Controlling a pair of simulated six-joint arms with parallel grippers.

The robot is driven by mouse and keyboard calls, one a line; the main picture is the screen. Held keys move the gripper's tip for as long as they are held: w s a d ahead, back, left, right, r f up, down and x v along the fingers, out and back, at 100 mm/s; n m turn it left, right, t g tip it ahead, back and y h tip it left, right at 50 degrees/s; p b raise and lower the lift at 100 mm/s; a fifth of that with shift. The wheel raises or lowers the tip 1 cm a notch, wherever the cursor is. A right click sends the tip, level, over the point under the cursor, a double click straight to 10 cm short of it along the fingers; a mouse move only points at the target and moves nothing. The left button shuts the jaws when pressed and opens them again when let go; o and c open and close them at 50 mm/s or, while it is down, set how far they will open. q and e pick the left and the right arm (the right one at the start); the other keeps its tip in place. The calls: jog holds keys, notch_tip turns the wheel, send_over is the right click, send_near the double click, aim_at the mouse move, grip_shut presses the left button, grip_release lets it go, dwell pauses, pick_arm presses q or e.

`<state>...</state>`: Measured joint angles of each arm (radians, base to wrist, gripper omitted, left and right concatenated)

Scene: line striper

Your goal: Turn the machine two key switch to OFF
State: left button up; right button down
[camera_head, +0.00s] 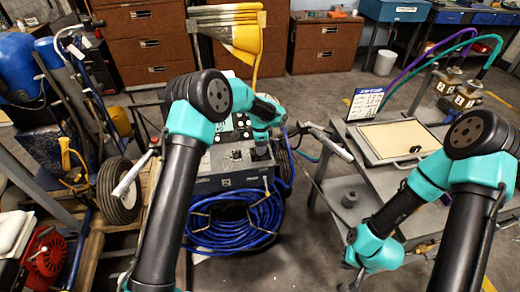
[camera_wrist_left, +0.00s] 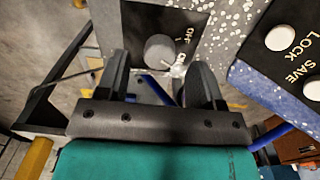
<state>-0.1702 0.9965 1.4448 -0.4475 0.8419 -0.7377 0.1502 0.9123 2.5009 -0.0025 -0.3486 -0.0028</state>
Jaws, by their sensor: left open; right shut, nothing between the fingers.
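The key switch (camera_wrist_left: 160,52) shows in the left wrist view as a round grey knob on a black plate, with an OFF label beside it and small white marks near its lower right. My left gripper (camera_wrist_left: 160,82) is open, with one finger on each side of the knob and nothing gripped. In the head view my left gripper (camera_head: 262,152) points down at the grey machine's panel (camera_head: 228,160) and hides the switch there. My right gripper (camera_head: 350,284) is shut and empty, low near the bottom edge, partly hidden beside its wrist.
Blue hose (camera_head: 235,228) hangs coiled on the machine's front. A metal cart (camera_head: 345,190) with a tan tray (camera_head: 398,139) stands to the right. A wheel (camera_head: 120,190) and hand trucks crowd the left.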

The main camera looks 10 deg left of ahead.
pick_arm(q)
jog(key=shift+f, duration=1.2)
jog(key=shift+c, duration=0.4)
jog(key=c, duration=0.8)
jog(key=shift+c, duration=0.2)
jog(key=shift+n, duration=0.4)
jog(key=n, duration=1.1)
jog(key=shift+s, duration=0.1)
